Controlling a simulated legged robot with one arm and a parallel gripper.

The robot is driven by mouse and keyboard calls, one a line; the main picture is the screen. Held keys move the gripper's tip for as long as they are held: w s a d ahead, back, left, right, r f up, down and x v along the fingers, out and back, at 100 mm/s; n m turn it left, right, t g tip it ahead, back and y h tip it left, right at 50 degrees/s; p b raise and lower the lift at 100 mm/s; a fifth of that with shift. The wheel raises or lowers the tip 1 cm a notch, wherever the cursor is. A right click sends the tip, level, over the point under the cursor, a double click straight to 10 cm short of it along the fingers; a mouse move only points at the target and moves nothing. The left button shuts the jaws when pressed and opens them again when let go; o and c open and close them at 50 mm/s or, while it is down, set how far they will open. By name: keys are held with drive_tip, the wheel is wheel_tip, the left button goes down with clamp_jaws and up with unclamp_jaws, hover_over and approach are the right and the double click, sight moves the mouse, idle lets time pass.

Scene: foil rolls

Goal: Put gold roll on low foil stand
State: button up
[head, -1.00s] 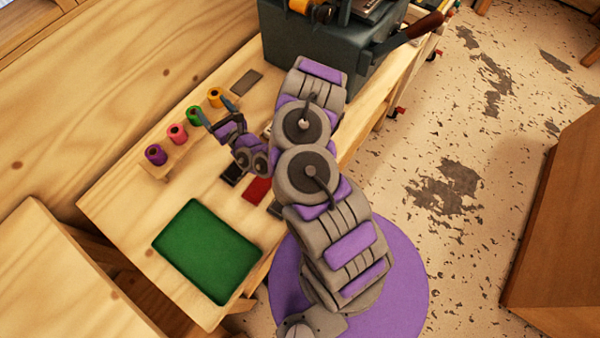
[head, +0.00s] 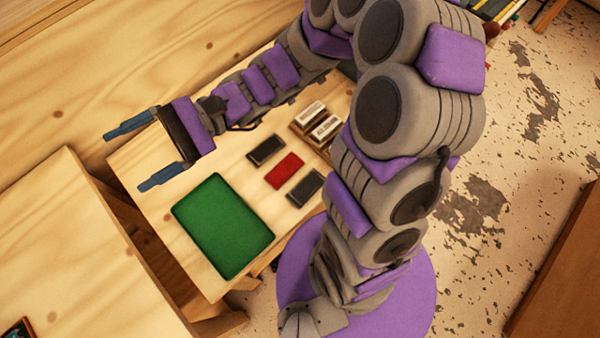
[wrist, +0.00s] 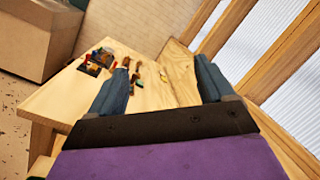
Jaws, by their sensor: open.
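My gripper (head: 146,150) is open and empty. In the head view it is raised at the left, over the gap between the two wooden tables, with its blue fingers pointing left. In the wrist view the two blue fingers (wrist: 162,85) stand wide apart with nothing between them. I cannot make out the gold roll or the low foil stand in either current view. My arm covers the back part of the table where a row of coloured rolls showed earlier.
The table holds a green mat (head: 222,228), a red pad (head: 284,171), dark pads (head: 304,188) and a wooden holder with white blocks (head: 318,122). Another wooden table (head: 80,250) stands at left. In the wrist view a distant table (wrist: 60,103) bears small tools.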

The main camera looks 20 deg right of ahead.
drive_tip(key=s+d+f+n+h, duration=0.2)
drive_tip(key=s+d+f+h, duration=0.1)
drive_tip(key=s+h, duration=0.25)
drive_tip(key=s+d+f+n+h, duration=0.3)
drive_tip(key=s+d+f+h, duration=0.1)
drive_tip(key=s, duration=0.2)
drive_tip(key=d+f+t+h, duration=0.2)
drive_tip(key=d+t+h, duration=0.3)
drive_tip(key=d, duration=1.4)
drive_tip(key=h, duration=0.4)
drive_tip(key=shift+s+d, duration=0.25)
drive_tip(key=shift+d, duration=0.1)
